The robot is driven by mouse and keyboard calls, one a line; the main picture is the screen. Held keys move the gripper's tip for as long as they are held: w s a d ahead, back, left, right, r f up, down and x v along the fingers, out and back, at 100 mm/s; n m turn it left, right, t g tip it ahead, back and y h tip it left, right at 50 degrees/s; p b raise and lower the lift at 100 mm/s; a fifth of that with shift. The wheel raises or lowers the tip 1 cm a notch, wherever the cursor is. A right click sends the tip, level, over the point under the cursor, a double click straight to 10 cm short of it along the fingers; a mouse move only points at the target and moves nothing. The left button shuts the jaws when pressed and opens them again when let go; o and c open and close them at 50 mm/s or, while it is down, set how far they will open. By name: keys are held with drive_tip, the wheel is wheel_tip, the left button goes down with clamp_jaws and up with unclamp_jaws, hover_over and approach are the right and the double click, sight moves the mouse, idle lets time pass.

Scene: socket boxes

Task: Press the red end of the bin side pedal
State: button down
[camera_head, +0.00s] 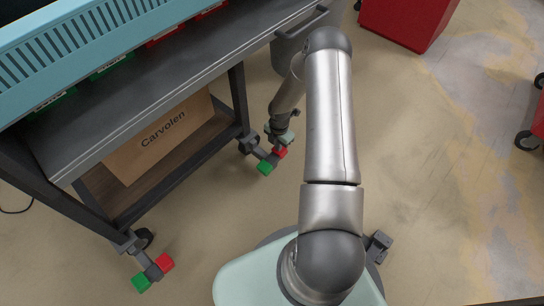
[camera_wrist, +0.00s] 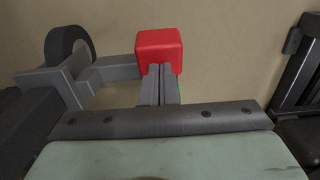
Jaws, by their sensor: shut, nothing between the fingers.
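The pedal at the cart's right caster, on the side with the grey bin (camera_head: 290,50), has a red end (camera_head: 280,152) and a green end (camera_head: 265,168). In the head view my gripper (camera_head: 283,142) is just above the red end and partly covers it. In the wrist view the red end (camera_wrist: 159,44) is a rounded red block straight ahead of my shut, empty fingers (camera_wrist: 160,70). The fingertips overlap its lower edge in the picture; I cannot tell whether they touch. The green end is almost hidden behind the fingers there.
A second pedal with a red end (camera_head: 164,262) and a green end (camera_head: 141,282) is at the cart's near left caster. The dark cart (camera_head: 150,110) carries a box labelled Carvolen (camera_head: 160,140) on its lower shelf. A caster wheel (camera_wrist: 70,48) is left of the fingers.

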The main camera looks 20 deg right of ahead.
wheel_tip(320, 180, up, 7)
drive_tip(key=p, duration=0.5)
drive_tip(key=shift+f, duration=0.15)
idle(0.4)
